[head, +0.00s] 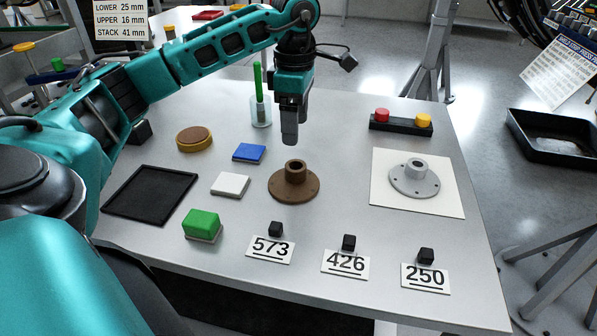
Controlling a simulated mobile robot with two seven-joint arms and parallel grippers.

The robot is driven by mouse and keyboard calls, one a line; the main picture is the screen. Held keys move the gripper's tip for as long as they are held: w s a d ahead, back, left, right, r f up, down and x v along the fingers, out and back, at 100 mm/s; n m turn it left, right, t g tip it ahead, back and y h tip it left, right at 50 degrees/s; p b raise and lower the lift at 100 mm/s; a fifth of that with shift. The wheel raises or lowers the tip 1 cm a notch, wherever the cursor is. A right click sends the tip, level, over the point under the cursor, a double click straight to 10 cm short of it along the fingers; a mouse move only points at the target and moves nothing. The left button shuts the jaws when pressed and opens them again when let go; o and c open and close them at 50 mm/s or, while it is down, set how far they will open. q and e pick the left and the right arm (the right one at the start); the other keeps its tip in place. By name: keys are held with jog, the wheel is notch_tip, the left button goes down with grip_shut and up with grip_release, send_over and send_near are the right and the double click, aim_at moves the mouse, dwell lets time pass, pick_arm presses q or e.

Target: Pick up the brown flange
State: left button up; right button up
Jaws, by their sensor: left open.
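The brown flange (294,183) lies flat on the grey table, a round disc with bolt holes and a short hollow hub pointing up. My left gripper (289,138) points down just above and slightly behind the hub, apart from it. Its jaws are open and empty, seen nearly edge-on. A grey flange (415,179) of similar shape lies on a white square sheet (444,202) to the right. My right gripper is not in view.
Around the flange are a blue block (249,153), a white block (230,185), a green block (202,224), a black tray (150,217) and a glass holding a green stick (261,112). Number cards (345,264) with small black cubes line the front. A button box (400,125) stands behind right.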

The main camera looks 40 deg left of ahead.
aim_at(296, 163)
pick_arm(q)
notch_tip(296, 163, down, 10)
jog(key=shift+f, duration=0.2)
dwell(0.3)
jog(key=shift+c, duration=0.5)
grip_shut()
jog(key=shift+r, duration=0.1)
